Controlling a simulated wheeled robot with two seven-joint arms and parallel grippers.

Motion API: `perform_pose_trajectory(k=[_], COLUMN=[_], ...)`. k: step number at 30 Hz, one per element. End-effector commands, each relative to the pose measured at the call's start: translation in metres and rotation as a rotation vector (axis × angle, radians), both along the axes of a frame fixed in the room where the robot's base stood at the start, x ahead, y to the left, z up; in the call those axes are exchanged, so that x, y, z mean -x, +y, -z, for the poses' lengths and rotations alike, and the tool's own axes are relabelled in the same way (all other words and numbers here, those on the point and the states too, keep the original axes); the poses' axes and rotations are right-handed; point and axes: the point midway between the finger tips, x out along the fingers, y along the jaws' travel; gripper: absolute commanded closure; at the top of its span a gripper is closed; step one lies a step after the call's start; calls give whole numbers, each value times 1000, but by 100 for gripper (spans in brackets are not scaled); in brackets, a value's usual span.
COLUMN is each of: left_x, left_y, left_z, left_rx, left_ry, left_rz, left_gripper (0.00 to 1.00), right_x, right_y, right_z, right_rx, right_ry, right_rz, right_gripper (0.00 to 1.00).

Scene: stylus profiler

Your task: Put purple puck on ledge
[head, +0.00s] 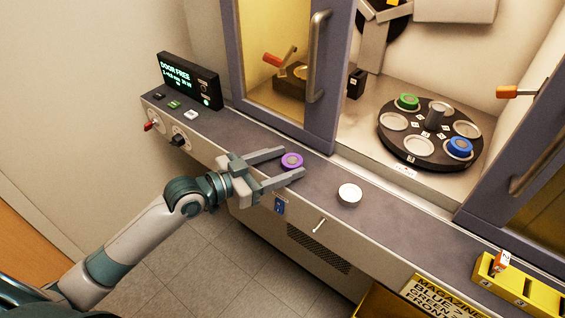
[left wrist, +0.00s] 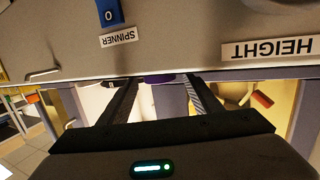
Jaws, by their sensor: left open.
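The purple puck (head: 291,161) is on the grey ledge (head: 322,180) in front of the cabinet opening, near the ledge's front edge. My left gripper (head: 294,163) reaches over the ledge from the left, open, with one finger on either side of the puck. I cannot tell whether a finger touches it. In the left wrist view, a sliver of the purple puck (left wrist: 160,78) shows between the two fingers; most of it is hidden. My right gripper is not in view.
A white disc (head: 349,195) lies on the ledge to the right. Inside the cabinet, a dark turntable (head: 432,162) holds a green puck (head: 408,102) and a blue puck (head: 459,147). A yellow rack (head: 520,290) stands at far right. A display (head: 189,80) reads "DOOR FREE".

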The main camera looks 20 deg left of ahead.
Motion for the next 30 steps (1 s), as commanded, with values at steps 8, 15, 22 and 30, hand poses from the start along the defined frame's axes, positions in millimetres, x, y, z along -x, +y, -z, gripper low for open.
perform_pose_trajectory(k=[8, 15, 22, 30], left_x=[8, 34, 63, 85], left_y=[6, 28, 51, 68], left_z=[-3, -7, -13, -18], left_rx=[-1, -3, -5, -1], left_ry=[1, 2, 3, 3], left_rz=[-1, -1, 0, 0], left_gripper=[42, 42, 42, 42], right_x=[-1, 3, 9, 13], right_y=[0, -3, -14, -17], right_z=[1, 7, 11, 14], right_rx=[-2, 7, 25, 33], right_ry=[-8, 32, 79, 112], right_rz=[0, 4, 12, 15], right_gripper=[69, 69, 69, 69])
